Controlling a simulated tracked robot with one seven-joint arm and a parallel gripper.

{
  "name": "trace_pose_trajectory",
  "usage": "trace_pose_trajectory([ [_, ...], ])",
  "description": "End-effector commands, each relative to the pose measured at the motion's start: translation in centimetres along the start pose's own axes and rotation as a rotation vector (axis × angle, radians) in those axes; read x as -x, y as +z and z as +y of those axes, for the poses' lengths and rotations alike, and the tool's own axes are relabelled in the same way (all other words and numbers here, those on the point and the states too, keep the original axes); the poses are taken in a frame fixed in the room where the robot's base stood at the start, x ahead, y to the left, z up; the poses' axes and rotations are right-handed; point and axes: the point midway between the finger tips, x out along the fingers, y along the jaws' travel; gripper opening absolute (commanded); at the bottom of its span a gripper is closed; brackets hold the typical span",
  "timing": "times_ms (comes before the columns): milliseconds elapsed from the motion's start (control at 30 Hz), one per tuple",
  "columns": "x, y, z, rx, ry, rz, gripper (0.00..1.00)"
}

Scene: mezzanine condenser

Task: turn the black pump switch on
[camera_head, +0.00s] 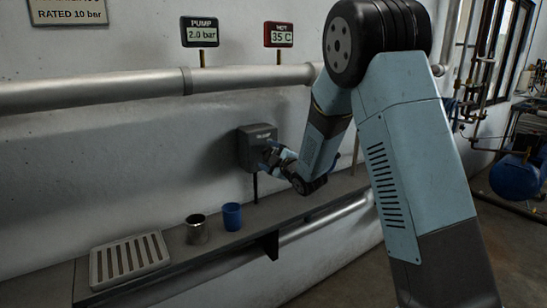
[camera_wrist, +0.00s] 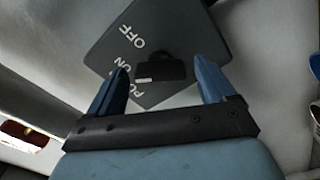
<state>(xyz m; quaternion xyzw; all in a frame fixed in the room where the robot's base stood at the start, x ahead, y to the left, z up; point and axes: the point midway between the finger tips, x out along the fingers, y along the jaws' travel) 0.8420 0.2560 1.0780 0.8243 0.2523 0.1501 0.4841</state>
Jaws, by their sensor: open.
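The pump switch is a black knob (camera_wrist: 165,67) on a dark grey wall box (camera_head: 250,147) lettered OFF, ON and PUMP. In the wrist view the box (camera_wrist: 185,25) looks tilted. A small white mark shows at the knob's lower left, but I cannot tell its exact setting. My gripper (camera_head: 268,154) is at the front of the box in the head view. In the wrist view my gripper (camera_wrist: 161,68) is open, with one blue finger on each side of the knob. Contact with the knob cannot be told. In the head view the knob is not clear.
A ledge (camera_head: 226,242) below the box carries a slotted tray (camera_head: 96,271), a metal cup (camera_head: 197,229) and a blue cup (camera_head: 232,217). A thick pipe (camera_head: 90,92) runs along the wall above, with a PUMP gauge (camera_head: 200,31) and a HOT gauge (camera_head: 279,34) over it.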

Motion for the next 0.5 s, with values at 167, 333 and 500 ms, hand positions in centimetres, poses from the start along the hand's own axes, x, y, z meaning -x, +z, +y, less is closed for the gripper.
trace_pose_trajectory([
  [167, 0.1, 0.1, -0.1, -0.001, -0.002, -0.002, 0.83],
  [333, 1.5, 0.1, -0.1, -0.001, -0.002, -0.003, 0.83],
  [500, 4.6, 0.2, -0.1, -0.001, -0.003, -0.003, 0.83],
])
